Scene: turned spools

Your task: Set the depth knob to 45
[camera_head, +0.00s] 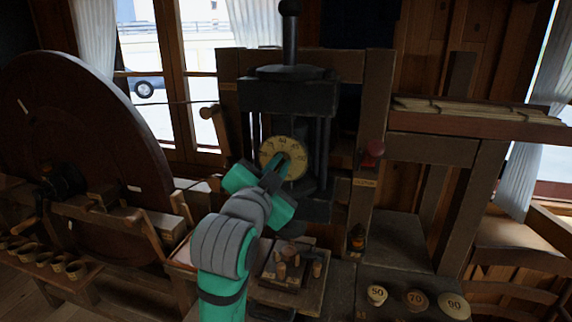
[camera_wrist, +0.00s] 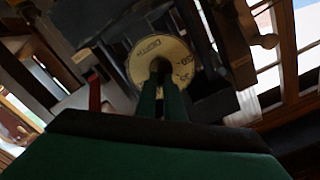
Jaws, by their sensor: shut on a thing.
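The depth knob is at the centre of a round cream dial (camera_head: 284,156) with dark marks, on the front of a dark press (camera_head: 290,98). My gripper (camera_head: 277,166) reaches the dial from the lower left and is shut on the knob, covering most of it. In the wrist view the dial (camera_wrist: 146,55) shows around my two green fingers (camera_wrist: 161,72), with lettering along its rim. The knob itself is hidden between the fingers, and I cannot tell the exact setting.
A red knob (camera_head: 372,150) sits on the post right of the press. A large dark wheel (camera_head: 80,130) stands at left. Disks marked 50 (camera_head: 377,294), 70 (camera_head: 416,299) and 90 (camera_head: 453,305) lie on the bench at lower right. A small tray with wooden pieces (camera_head: 290,268) is below the press.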

